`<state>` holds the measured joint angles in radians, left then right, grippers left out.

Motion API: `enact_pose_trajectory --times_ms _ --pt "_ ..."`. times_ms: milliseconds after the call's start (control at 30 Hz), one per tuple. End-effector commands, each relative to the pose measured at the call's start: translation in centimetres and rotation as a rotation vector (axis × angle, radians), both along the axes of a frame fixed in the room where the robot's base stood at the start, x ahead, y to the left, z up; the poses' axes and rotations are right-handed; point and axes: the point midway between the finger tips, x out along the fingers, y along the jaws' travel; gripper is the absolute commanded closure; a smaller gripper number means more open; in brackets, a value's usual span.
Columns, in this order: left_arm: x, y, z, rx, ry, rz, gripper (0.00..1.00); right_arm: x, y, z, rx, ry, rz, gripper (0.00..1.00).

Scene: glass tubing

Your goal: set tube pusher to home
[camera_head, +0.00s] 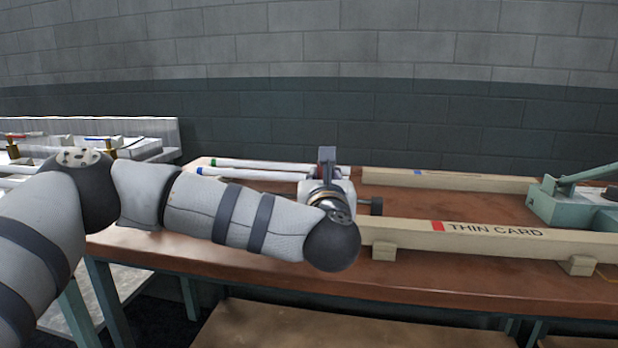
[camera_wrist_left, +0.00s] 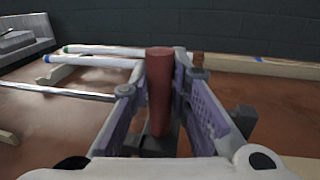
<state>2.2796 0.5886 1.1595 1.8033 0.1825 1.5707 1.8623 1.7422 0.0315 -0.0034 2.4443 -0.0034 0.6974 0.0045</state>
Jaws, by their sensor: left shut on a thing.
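My left gripper (camera_wrist_left: 168,78) is shut on an upright reddish-brown cylindrical handle (camera_wrist_left: 160,95), which I take to be the tube pusher's handle. In the left wrist view the handle stands between the two purple-padded fingers, and its lower end meets a dark block. A thin metal rod (camera_wrist_left: 78,93) lies to the left of the gripper. In the head view my left wrist (camera_head: 328,195) hides the fingers and most of the handle. White tubes with green and blue ends (camera_head: 245,170) lie behind my left arm. My right gripper is not in view.
Another rail (camera_head: 450,180) lies at the back. A green lever device (camera_head: 570,205) stands at right. Bare brown bench top lies between the rails.

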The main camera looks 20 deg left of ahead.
Motion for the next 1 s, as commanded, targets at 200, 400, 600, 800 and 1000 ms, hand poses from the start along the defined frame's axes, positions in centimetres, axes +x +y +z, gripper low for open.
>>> enact_pose_trajectory --times_ms 200,400,600,800,1000 --pt "0.1 -0.6 -0.2 0.001 0.004 0.0 1.0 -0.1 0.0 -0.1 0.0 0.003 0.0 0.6" --pt "0.1 -0.6 -0.2 0.001 0.004 0.0 1.0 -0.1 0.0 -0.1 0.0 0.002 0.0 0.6" --pt "0.1 -0.6 -0.2 0.001 0.004 0.0 0.63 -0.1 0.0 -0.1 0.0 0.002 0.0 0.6" --pt "0.1 -0.5 -0.1 0.0 0.002 0.0 0.62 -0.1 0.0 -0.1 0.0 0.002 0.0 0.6" --pt "-0.9 -1.1 -0.1 0.0 0.002 -0.003 0.62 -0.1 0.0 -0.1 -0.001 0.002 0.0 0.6"
